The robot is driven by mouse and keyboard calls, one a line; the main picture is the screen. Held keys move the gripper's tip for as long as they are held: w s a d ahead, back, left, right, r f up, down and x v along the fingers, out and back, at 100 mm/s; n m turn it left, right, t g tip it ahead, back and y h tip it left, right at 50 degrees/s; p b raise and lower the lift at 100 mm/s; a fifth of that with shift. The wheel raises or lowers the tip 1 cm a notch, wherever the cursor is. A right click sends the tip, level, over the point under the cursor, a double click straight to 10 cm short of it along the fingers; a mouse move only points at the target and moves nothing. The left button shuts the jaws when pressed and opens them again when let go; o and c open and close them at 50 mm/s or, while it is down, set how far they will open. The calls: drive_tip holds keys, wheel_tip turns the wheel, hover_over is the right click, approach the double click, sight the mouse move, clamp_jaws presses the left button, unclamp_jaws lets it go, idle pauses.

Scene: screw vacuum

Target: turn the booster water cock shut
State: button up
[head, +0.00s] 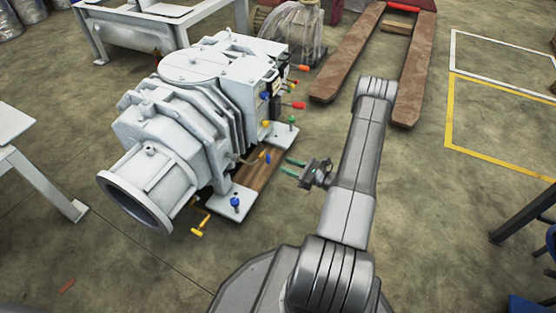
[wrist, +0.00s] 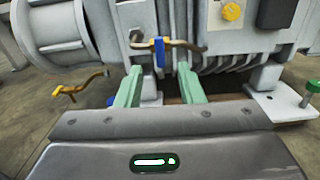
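A small cock with a blue lever (wrist: 160,53) and a yellow end sits on a brown pipe at the side of the white vacuum machine. Its blue lever also shows in the head view (head: 268,158). No label is readable, so I cannot tell for certain that it is the booster water cock. The lever hangs about upright in the wrist view. My gripper (head: 286,166) is open and empty, its two green fingers pointing at the machine. In the wrist view the fingers (wrist: 159,70) stand left and right of the lever's line, and the lever appears just beyond their tips, apart from them.
The white vacuum machine (head: 180,100) fills the left. A yellow-handled cock (head: 198,232) sticks out low at its near end. A blue knob (head: 235,202) and a green knob (head: 292,119) stand on the feet. Red handles (head: 299,105) project farther back.

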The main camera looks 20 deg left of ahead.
sight(270, 159)
drive_tip(key=d+p, duration=0.1)
drive_tip(key=d, duration=0.6)
drive_tip(key=shift+s+d, duration=0.2)
drive_tip(key=shift+s, duration=0.1)
drive_tip(key=a+b, duration=0.1)
drive_tip(key=a, duration=0.3)
drive_tip(key=a+b, duration=0.1)
drive_tip(key=a, duration=0.4)
drive_tip(key=w+a+b, duration=0.1)
drive_tip(key=a, duration=0.3)
drive_tip(key=shift+a, duration=0.45)
drive_tip(key=shift+n, duration=0.6)
